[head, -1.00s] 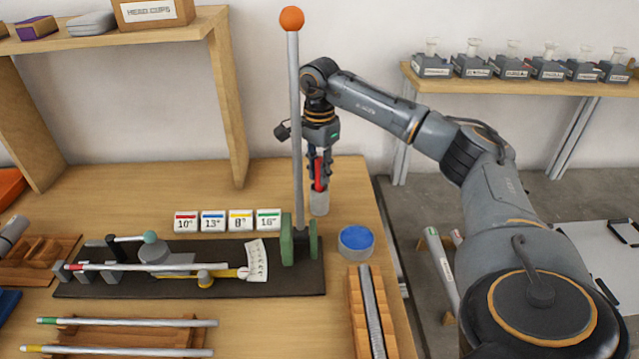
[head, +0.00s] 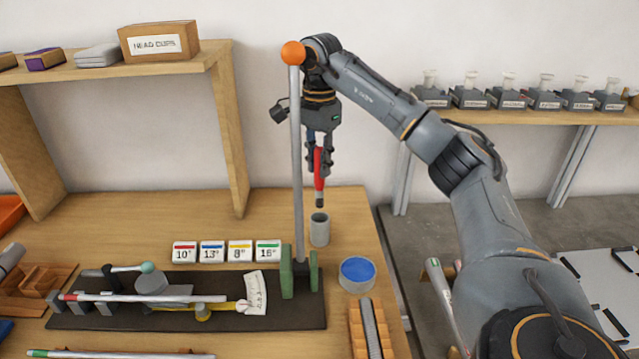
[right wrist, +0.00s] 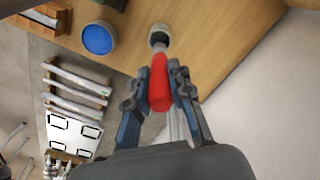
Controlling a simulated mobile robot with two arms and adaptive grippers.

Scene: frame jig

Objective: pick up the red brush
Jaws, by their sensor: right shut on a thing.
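The red brush (head: 319,174) hangs upright in my right gripper (head: 319,168), its dark tip pointing down. My right gripper is shut on it. The tip is a little above the open mouth of the grey cup (head: 320,230), clear of the rim. In the right wrist view the red handle (right wrist: 160,84) sits between the two fingers (right wrist: 158,92), and the cup (right wrist: 159,37) shows beyond it. My left gripper is not in view.
The upright rod with the orange ball (head: 297,150) stands close left of my right gripper. A blue-topped round tub (head: 357,271) is right of the cup. Four-sided label cards (head: 240,251) and the black jig base (head: 170,318) lie to the left. Wooden shelves (head: 110,64) rise behind.

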